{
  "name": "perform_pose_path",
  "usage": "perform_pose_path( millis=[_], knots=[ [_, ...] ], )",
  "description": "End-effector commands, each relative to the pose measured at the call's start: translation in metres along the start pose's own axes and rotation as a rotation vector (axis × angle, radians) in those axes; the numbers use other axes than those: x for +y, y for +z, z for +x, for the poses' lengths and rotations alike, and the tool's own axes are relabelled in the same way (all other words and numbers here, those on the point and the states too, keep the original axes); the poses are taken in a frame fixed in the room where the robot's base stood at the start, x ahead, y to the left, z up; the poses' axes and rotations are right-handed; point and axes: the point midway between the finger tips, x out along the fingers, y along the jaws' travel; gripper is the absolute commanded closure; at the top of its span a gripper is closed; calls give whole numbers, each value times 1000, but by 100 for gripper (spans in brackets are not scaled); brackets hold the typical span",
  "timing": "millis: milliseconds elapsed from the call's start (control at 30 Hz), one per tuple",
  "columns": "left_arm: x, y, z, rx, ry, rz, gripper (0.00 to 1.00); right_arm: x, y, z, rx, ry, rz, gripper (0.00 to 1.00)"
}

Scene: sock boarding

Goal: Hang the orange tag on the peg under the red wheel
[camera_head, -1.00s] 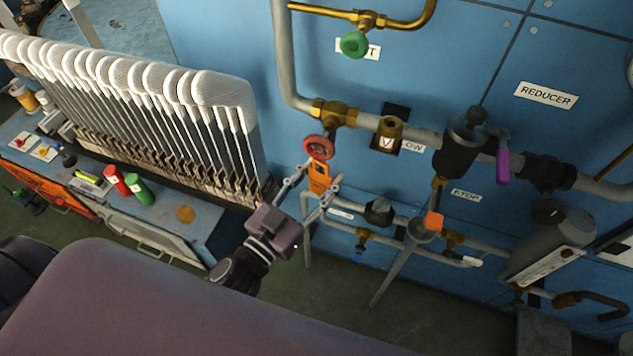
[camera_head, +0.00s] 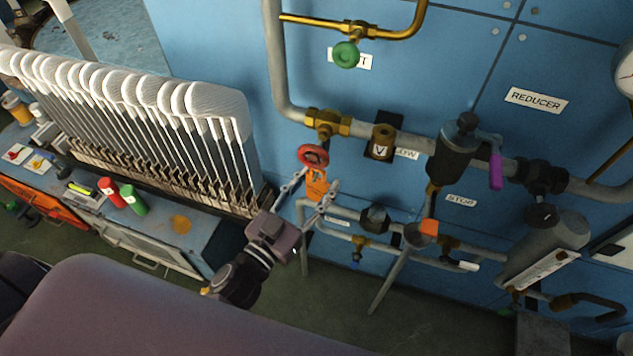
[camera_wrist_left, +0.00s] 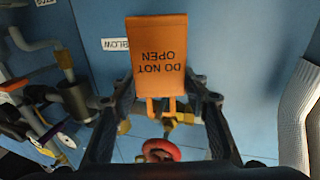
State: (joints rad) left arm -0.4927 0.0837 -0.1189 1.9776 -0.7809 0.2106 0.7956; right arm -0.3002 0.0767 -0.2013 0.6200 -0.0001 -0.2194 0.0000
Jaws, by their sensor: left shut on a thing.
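The orange tag (camera_head: 317,186) is held between the fingers of my left gripper (camera_head: 314,190), just below the red wheel (camera_head: 313,156). In the left wrist view the tag (camera_wrist_left: 158,45) reads DO NOT OPEN upside down. Its forked end points toward the red wheel (camera_wrist_left: 159,150). My left gripper (camera_wrist_left: 160,92) is shut on the tag there, one finger on each side. The peg under the wheel cannot be made out in either view. I cannot tell whether the tag touches the wheel or pipework. My right gripper is not in view.
Pipes and valves cover the blue panel (camera_head: 212,30), including a green wheel (camera_head: 346,54) above and a purple lever (camera_head: 495,171) at right. A rack of white sock boards (camera_head: 215,105) stands close left of my gripper. Red and green cylinders (camera_head: 134,198) stand on the bench.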

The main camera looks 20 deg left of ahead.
Motion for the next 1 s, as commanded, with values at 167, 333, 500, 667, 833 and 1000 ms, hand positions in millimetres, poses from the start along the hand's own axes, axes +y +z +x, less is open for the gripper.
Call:
perform_pose_path(
  millis=[167, 333, 500, 667, 833, 1000],
  knots=[
    [0, 0, 0, 0, 0, 0, 44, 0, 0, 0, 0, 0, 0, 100],
    [0, 0, 0, 0, 0, 0, 38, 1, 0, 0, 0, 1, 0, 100],
    [0, 0, -1, -1, 0, 0, 38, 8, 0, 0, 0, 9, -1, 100],
    [0, 2, -13, -3, -1, -2, 38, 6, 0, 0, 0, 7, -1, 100],
    [0, 2, -44, -6, -2, -3, 38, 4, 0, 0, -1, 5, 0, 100],
    [0, 2, -78, -5, -1, -2, 38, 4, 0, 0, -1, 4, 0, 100]
  ],
)
